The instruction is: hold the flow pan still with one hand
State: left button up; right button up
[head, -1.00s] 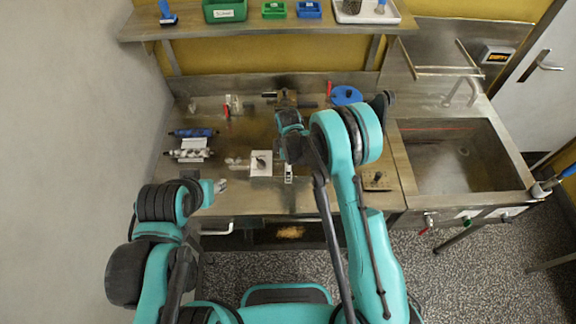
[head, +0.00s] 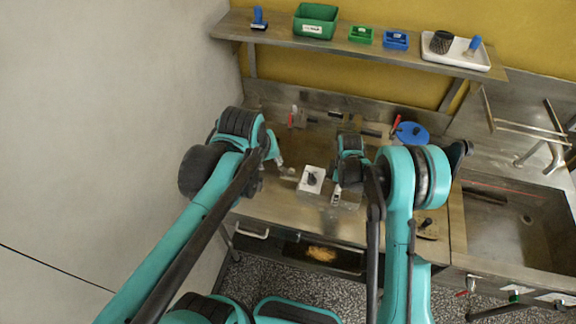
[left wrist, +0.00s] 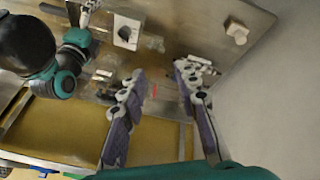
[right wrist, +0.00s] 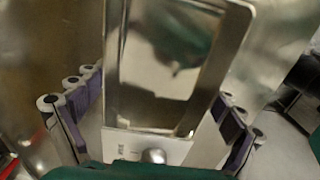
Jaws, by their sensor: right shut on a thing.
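The flow pan seems to be the shiny rectangular metal pan (right wrist: 170,60) between the fingers of my right gripper (right wrist: 150,118) in the right wrist view. Those fingers are shut on it, one at each side; the contact itself is partly hidden. In the head view my right gripper (head: 347,185) is low over the bench, just right of a white box with a black knob (head: 312,180). My left gripper (head: 277,152) is above the bench's left part; in the left wrist view its two fingers (left wrist: 158,82) stand apart with nothing between them.
The white box also shows in the left wrist view (left wrist: 126,32). A blue round lid (head: 412,133) lies at the back of the bench. A sink (head: 515,220) is to the right. A shelf (head: 390,56) with green and blue bins runs above the bench.

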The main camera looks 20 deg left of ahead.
pick_arm(q)
jog(key=w+f+n+g, duration=0.25)
jog(key=w+n, duration=0.25)
jog(key=w, duration=0.3)
jog(key=n+g, duration=0.2)
jog(key=n, duration=0.5)
send_near(286, 167)
notch_tip(286, 167, down, 9)
jog(key=shift+w+d+r, duration=0.1)
jog(key=shift+r, duration=0.05)
grip_shut()
